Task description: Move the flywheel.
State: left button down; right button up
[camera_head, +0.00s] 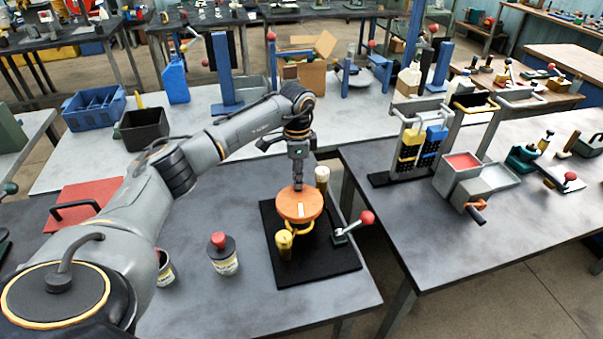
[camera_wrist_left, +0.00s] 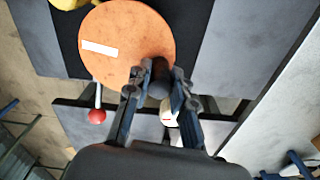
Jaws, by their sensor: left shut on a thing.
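The flywheel (camera_head: 300,206) is an orange disc with a small white mark, lying flat above a black base plate (camera_head: 345,262) on the near table. It also shows in the wrist view (camera_wrist_left: 125,52). My left gripper (camera_head: 298,184) comes down from above at the disc's far edge. In the wrist view its fingers (camera_wrist_left: 161,82) are shut on a dark upright handle (camera_wrist_left: 159,74) at the flywheel's rim. My right gripper is in neither view.
A yellow part (camera_head: 283,244) stands at the disc's near left, and a red-knobbed lever (camera_head: 366,218) is to its right. A red-topped can (camera_head: 223,256) stands left of the plate. A gap separates this table from the right table (camera_head: 400,235).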

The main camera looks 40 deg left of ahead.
pick_arm(q)
jog(key=shift+s+a+n, duration=0.25)
jog(key=shift+n, duration=0.65)
jog(key=c, duration=1.1)
grip_release()
jog(key=shift+c, duration=0.2)
jog(key=shift+r, duration=0.1)
notch_tip(320, 180, up, 12)
jog(key=shift+f, duration=0.2)
